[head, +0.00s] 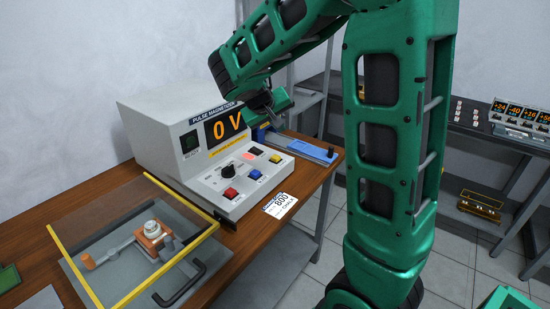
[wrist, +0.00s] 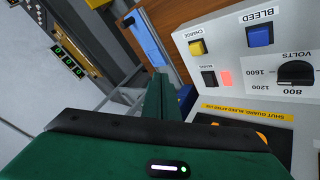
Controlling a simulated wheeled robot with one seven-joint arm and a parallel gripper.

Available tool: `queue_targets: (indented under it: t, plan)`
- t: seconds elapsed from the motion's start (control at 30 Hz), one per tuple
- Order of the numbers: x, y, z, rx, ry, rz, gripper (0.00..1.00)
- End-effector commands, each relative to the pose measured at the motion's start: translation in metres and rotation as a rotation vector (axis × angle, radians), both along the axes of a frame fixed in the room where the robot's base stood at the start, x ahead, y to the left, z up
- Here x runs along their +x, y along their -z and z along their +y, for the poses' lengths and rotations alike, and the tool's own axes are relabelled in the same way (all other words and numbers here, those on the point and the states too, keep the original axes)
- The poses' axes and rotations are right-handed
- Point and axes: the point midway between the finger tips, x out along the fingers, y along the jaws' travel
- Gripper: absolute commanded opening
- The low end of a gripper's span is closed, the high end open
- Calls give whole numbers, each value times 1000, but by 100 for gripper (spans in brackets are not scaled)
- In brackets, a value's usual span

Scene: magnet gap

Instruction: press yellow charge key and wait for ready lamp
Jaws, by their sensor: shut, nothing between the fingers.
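The yellow charge key (head: 275,159) is at the right of the sloping panel of the pulse magnetizer (head: 160,130). In the wrist view the key (wrist: 197,47) is marked CHARGE and is bare, with nothing touching it. The display (head: 227,126) reads 0 V. My gripper (head: 270,113) is shut and empty, above and behind the panel's right side, apart from the key.
A blue bleed key (wrist: 259,36), a red key (head: 231,193) and a black knob (wrist: 296,73) share the panel. A clear guard with a yellow frame (head: 95,288) covers a fixture at left.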

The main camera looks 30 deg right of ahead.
Motion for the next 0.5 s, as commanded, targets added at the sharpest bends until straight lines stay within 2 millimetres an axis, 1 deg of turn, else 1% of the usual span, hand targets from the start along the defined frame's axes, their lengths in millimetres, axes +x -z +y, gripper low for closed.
queue_targets:
  t: [0.03,0.1,0.17,0.5]
  plan:
    - [9,0,4,-17,-13,-6,0]
    - [16,-1,6,-35,-21,-15,0]
    - [20,-2,7,-42,-26,-19,0]
    - [19,-2,5,-43,-23,-20,0]
